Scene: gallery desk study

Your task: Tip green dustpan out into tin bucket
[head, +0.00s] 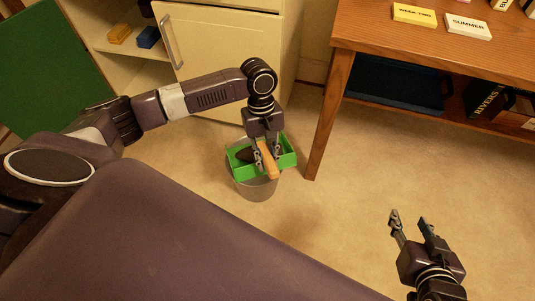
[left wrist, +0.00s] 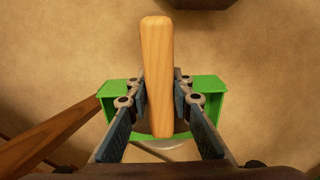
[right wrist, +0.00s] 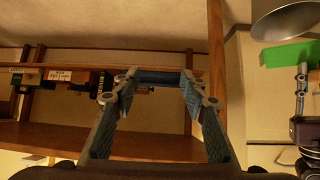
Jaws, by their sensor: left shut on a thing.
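The green dustpan (head: 286,145) with its wooden handle (head: 268,160) is over the tin bucket (head: 256,189) in the head view. A dark lump (head: 245,155) shows in the pan. My left gripper (head: 265,158) is shut on the handle, which also shows in the left wrist view (left wrist: 157,80). The bucket stands on the floor, its mouth mostly hidden under the pan; I cannot tell whether they touch. In the right wrist view the dustpan (right wrist: 290,54) and bucket (right wrist: 290,20) show at the right edge. My right gripper (head: 411,220) is open and empty above the floor.
A wooden desk (head: 400,50) with a lower shelf stands at the right, one leg close to the bucket. It bears a yellow card (head: 415,14) and a white card (head: 467,26). Floor at centre right is clear.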

